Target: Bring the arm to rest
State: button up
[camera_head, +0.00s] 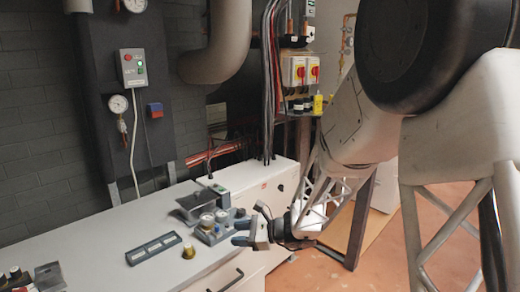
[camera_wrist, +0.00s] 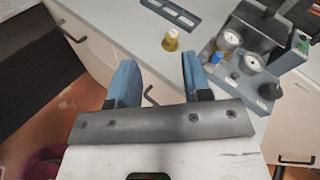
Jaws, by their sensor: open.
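My gripper (camera_head: 241,232) is at the end of my arm, at the front edge of the white worktop (camera_head: 95,228) in the head view. In the wrist view its two blue fingers (camera_wrist: 158,78) are spread apart with nothing between them. A small brass-yellow cylinder (camera_head: 188,251) stands on the worktop, left of the gripper and apart from it. It also shows beyond the fingertips in the wrist view (camera_wrist: 171,40).
A grey device with round gauges (camera_head: 213,227) stands close to my gripper. A dark slotted tray (camera_head: 153,248) lies on the worktop. More small parts (camera_head: 20,281) sit at the lower left. Pipes (camera_head: 218,45) and a control box (camera_head: 132,68) are on the wall behind.

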jog(key=s+d+r+n+h, duration=0.4)
jog(key=s+d, duration=0.4)
jog(key=s, duration=0.3)
jog(key=s+d+r+n+h, duration=0.3)
jog(key=s+d+n+h, duration=0.3)
jog(key=s, duration=0.5)
jog(key=s+d+r+n+h, duration=0.4)
jog(key=s+d+n+h, duration=0.1)
jog(key=s+d, duration=0.5)
jog(key=shift+s+d+r+n+h, duration=0.3)
jog(key=shift+s+n, duration=0.2)
jog(key=shift+s, duration=0.35)
